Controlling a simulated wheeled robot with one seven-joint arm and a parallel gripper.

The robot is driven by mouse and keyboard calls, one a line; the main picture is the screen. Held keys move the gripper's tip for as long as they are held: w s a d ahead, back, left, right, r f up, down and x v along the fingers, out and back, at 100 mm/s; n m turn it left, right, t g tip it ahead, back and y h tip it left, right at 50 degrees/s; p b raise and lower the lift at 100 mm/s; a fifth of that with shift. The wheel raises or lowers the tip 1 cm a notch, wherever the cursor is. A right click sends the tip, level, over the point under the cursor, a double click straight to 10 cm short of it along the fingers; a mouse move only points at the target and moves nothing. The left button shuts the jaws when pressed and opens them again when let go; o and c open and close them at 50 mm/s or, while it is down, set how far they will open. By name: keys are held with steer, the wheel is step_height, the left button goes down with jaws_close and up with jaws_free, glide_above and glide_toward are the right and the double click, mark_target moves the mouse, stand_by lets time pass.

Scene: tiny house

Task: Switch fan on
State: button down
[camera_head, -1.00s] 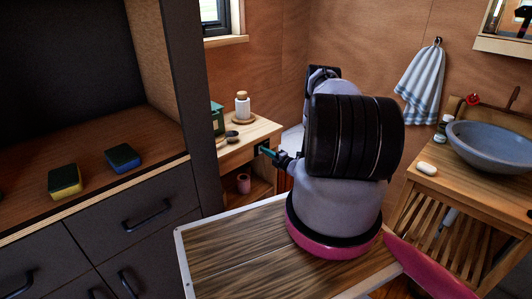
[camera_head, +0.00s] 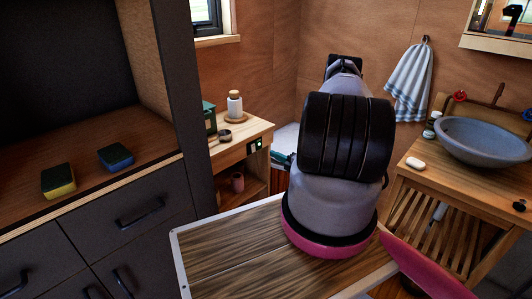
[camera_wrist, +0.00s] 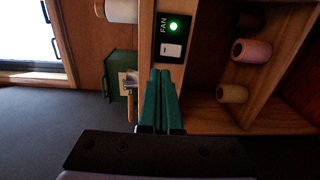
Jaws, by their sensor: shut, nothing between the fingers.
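The fan switch panel (camera_wrist: 172,38) is black, with the word FAN, a lit green light and a white rocker. It is set in the wooden edge of the shelf unit. It also shows in the head view (camera_head: 254,146), on the front edge of the small wooden shelf, with a green glow. My gripper (camera_wrist: 160,72) has green fingers shut together with nothing between them. In the wrist view the fingertips appear just below the panel; a gap shows in the head view, where my gripper (camera_head: 284,158) is right of the panel, partly hidden by my arm.
Pink and tan cups (camera_wrist: 252,50) sit in the shelf below. A dark cabinet (camera_head: 130,215) stands left; a basin (camera_head: 480,140) stands right.

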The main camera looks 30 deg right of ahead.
steer(key=shift+v, duration=1.5)
steer(key=shift+r, duration=0.1)
steer(key=w+a+r+n+g+y, duration=0.1)
steer(key=a+r+n+g+y, duration=0.15)
steer(key=a+r+n, duration=0.4)
steer(key=w+a+r+n+g+y, duration=0.1)
steer(key=a+r+n+g+y, duration=0.2)
steer(key=r, duration=0.6)
steer(key=w+a+r+n+g+y, duration=0.1)
steer(key=a+r+n+g+y, duration=0.15)
steer(key=r+n, duration=0.5)
steer(key=s+a+r+n+g+h, duration=0.1)
steer(key=s+a+r+n+g, duration=0.3)
steer(key=a+r+n, duration=0.45)
steer(key=s+a+r+n+t+h, duration=0.1)
steer(key=s+r+n+t+h, duration=0.1)
steer(key=s+r+n+h, duration=0.9)
steer(key=s+r+n, duration=0.9)
steer(key=s+r, duration=0.3)
steer(key=s, duration=0.2)
steer(key=shift+a+t, duration=0.4)
